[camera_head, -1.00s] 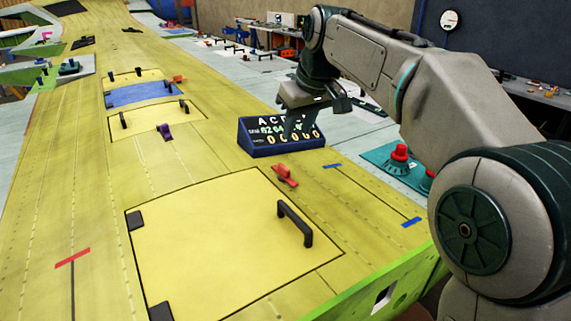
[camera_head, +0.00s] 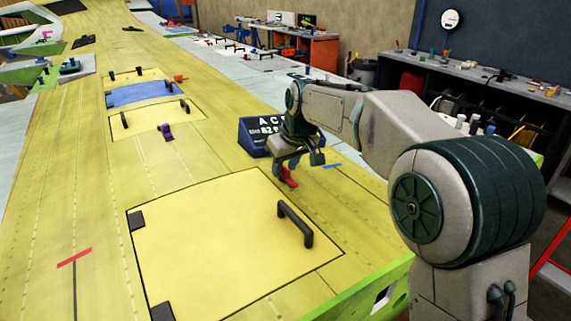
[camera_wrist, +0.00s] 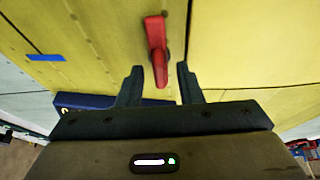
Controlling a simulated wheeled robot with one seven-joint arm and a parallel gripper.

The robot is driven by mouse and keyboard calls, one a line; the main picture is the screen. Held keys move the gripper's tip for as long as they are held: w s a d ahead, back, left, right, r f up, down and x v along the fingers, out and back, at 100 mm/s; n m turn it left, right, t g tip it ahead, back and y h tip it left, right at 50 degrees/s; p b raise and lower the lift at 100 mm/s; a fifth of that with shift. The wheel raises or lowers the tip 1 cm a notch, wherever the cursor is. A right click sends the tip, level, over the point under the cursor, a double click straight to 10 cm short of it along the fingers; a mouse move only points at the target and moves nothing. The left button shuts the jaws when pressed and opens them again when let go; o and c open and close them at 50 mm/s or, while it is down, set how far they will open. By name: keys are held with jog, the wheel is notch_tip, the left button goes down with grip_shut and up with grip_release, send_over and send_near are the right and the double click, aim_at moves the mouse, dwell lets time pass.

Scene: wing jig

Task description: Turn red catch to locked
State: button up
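The red catch (camera_head: 289,176) sits on the yellow wing skin near the top right corner of the large hatch panel (camera_head: 220,245). In the wrist view the red catch (camera_wrist: 156,48) is a lever with a rounded head, its narrow end pointing toward my gripper. My gripper (camera_head: 299,166) is above and beside the catch in the head view, hiding part of it. In the wrist view my gripper (camera_wrist: 160,75) is open, with the catch's narrow end seen between its fingertips. I cannot tell whether they touch it.
A dark blue display box (camera_head: 254,140) stands just behind my gripper. A black handle (camera_head: 295,224) rises from the large panel. A purple catch (camera_head: 165,132) and an orange catch (camera_head: 180,78) are farther off. Blue tape (camera_head: 332,166) lies right of the red catch.

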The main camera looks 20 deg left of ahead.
grip_shut()
jog(key=shift+m, duration=0.3)
jog(key=m, duration=0.2)
jog(key=m+t+h, duration=0.1)
jog(key=m, duration=0.1)
jog(key=shift+s+a+h, duration=0.15)
jog(key=shift+a+h, duration=0.05)
jog(key=shift+h, duration=0.1)
jog(key=m, duration=0.2)
jog(key=m+h+p, duration=0.1)
jog(key=m, duration=0.2)
jog(key=shift+a+t+h, duration=0.2)
jog(key=shift+t+h, duration=0.1)
jog(key=m+h, duration=0.1)
jog(key=m, duration=0.1)
jog(key=m+p, duration=0.1)
jog(key=m, duration=0.1)
jog(key=shift+a+r+h, duration=0.1)
jog(key=shift+a+h, duration=0.05)
jog(key=shift+h, duration=0.25)
jog(key=shift+a+m+g+h+p, duration=0.1)
jog(key=shift+m+g+h+p, duration=0.35)
jog(key=shift+m, duration=0.65)
jog(key=shift+m+g+h+p, duration=0.15)
jog(key=shift+m+p, duration=0.45)
jog(key=shift+m, duration=0.5)
